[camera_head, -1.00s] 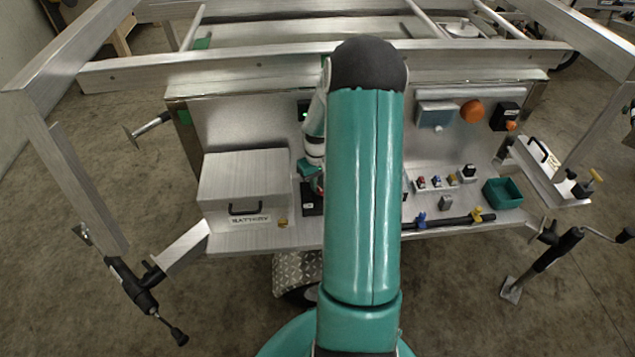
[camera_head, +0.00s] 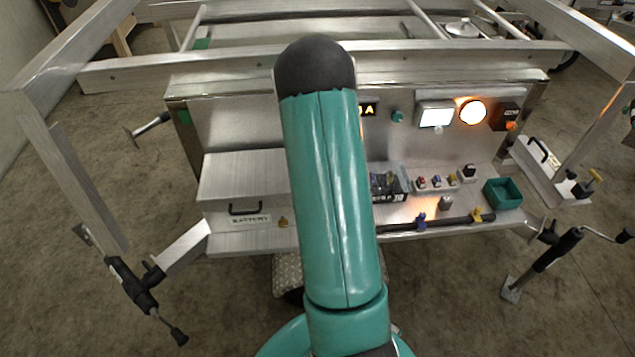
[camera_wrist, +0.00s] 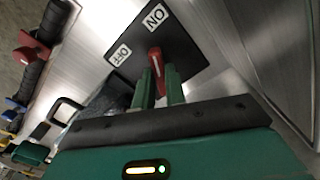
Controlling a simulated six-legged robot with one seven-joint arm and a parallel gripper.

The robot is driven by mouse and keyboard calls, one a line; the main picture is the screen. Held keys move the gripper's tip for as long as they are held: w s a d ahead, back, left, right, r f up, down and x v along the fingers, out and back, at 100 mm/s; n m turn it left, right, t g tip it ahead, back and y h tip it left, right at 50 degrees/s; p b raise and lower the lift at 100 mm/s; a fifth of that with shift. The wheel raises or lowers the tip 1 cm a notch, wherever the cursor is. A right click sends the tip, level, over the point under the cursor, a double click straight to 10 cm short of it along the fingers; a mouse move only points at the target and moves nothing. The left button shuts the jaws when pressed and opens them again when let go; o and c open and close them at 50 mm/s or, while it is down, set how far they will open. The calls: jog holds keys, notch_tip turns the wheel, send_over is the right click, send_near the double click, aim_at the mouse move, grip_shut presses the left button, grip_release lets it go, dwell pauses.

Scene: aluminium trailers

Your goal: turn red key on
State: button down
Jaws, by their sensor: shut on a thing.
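The red key (camera_wrist: 156,68) stands on a black switch plate (camera_wrist: 185,45) in the wrist view. The plate bears a white ON label (camera_wrist: 155,16) and a white OFF label (camera_wrist: 120,55). The key's white line points up, towards the ON label. My gripper (camera_wrist: 159,82) is shut on the red key, one green finger on each side. In the head view my own arm hides the gripper, the key and the plate.
In the head view, a white lamp (camera_head: 435,117) and an orange lamp (camera_head: 473,112) are lit, and a display (camera_head: 367,109) glows. The battery box (camera_head: 236,190) stands left. Small coloured plugs (camera_head: 437,181) and a green tray (camera_head: 503,193) lie right on the shelf.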

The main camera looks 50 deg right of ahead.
jog(key=shift+m, duration=1.5)
jog(key=c, duration=1.4)
grip_release()
jog(key=shift+c, duration=0.2)
notch_tip(320, 180, up, 14)
